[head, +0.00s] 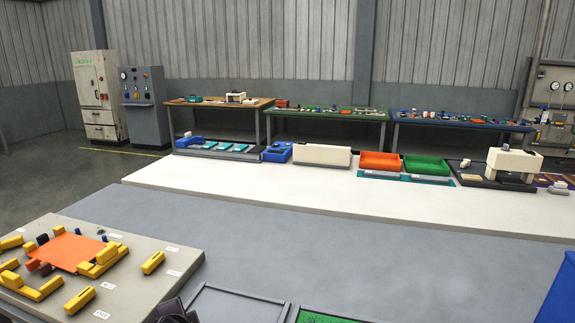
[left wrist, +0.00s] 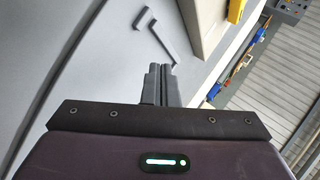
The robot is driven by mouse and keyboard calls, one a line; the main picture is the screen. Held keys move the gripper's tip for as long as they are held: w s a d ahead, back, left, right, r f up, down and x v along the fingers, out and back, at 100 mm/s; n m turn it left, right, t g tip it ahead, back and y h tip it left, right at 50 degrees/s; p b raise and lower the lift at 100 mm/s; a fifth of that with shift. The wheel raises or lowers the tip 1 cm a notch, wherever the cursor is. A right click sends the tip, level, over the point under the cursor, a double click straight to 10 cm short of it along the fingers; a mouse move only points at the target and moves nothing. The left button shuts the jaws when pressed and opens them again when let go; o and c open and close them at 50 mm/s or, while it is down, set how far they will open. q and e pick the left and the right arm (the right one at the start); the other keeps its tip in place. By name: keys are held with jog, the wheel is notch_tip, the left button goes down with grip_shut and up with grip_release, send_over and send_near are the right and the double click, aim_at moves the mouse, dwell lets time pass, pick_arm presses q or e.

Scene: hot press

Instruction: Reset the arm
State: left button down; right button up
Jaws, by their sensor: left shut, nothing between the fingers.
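My left gripper (left wrist: 158,72) shows in the left wrist view with its two dark grey fingers pressed together and nothing between them. It is over a plain grey surface (left wrist: 85,75). A dark piece at the bottom edge of the head view looks like part of my left arm; its fingers cannot be made out there. My right gripper is in neither view.
A beige fixture board (head: 205,255) with an orange sheet (head: 68,251) and several yellow blocks stands at the lower left. Dark-rimmed trays lie at the bottom middle. A white bench behind holds an orange bin (head: 380,160) and a green bin (head: 427,165).

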pick_arm(q)
jog(key=s+d+f+n+g+h, duration=0.1)
jog(key=s+d+f+n+g, duration=0.15)
jog(key=s, duration=0.65)
jog(key=s+d+f+n+g+h, duration=0.15)
jog(key=s+n, duration=0.25)
jog(key=s, duration=0.5)
jog(key=s+d+f+n+g+h, duration=0.15)
jog(key=s+n, duration=0.25)
jog(key=s, duration=0.5)
notch_tip(320, 180, down, 28)
jog(key=s+g, duration=0.2)
jog(key=s+a+f, duration=0.2)
jog(key=s+f, duration=0.7)
jog(key=s, duration=0.1)
jog(key=s+a+f+g, duration=0.1)
jog(key=s+a+f, duration=0.1)
jog(key=s+f, duration=0.7)
jog(key=shift+s+a+f+m+y, duration=0.15)
jog(key=shift+s+f+m+y, duration=0.25)
jog(key=shift+f, duration=0.4)
